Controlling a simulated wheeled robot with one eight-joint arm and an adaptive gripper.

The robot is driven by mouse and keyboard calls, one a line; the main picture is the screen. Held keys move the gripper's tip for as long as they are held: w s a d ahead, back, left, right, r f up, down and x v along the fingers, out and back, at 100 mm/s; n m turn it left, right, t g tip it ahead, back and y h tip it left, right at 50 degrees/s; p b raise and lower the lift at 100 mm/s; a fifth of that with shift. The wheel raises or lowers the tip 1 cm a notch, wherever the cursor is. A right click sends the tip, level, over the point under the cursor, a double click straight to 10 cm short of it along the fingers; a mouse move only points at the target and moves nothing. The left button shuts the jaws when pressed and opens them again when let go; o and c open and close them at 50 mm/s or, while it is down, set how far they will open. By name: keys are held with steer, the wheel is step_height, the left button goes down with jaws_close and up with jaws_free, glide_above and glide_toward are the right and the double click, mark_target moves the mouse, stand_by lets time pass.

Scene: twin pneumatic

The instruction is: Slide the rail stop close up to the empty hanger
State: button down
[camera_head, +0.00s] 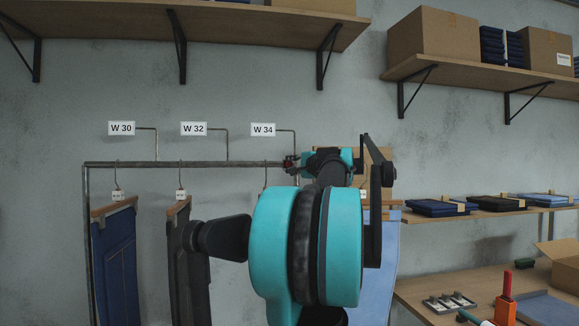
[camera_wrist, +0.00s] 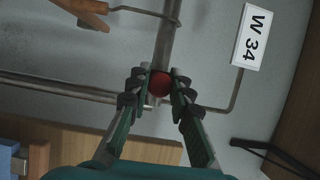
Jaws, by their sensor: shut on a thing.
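The rail stop is a small red knob (camera_wrist: 159,85) on the grey metal rail (camera_wrist: 166,45). My gripper (camera_wrist: 157,73) is shut on it, one finger on each side. In the head view a bit of the red rail stop (camera_head: 289,162) shows at the tip of my gripper, near the right part of the rail (camera_head: 220,163). A hanger hook (camera_wrist: 150,13) loops on the rail beyond the stop, with a gap between. Its wooden bar (camera_wrist: 83,12) is partly in view. In the head view this hook (camera_head: 265,170) is just left of the stop; my arm hides what is below.
The W 34 sign (camera_wrist: 254,37) stands on a bent rod beside the rail. Dark blue jeans (camera_head: 116,262) and dark trousers (camera_head: 184,260) hang further left. Light blue jeans (camera_head: 384,255) hang behind my arm. A shelf (camera_head: 480,216) with folded clothes is at right.

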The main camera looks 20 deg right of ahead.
mark_target(268, 164)
steer(key=shift+w+a, duration=0.25)
steer(key=shift+a, duration=0.65)
steer(key=shift+w+a, duration=0.2)
steer(key=shift+a, duration=0.65)
steer(key=shift+w+a, duration=0.25)
steer(key=shift+a, duration=0.65)
steer(key=c, duration=1.4)
jaws_free()
steer(key=shift+o, duration=0.2)
steer(key=s+d, duration=0.1)
steer(key=s, duration=1.1)
steer(key=shift+d, duration=0.3)
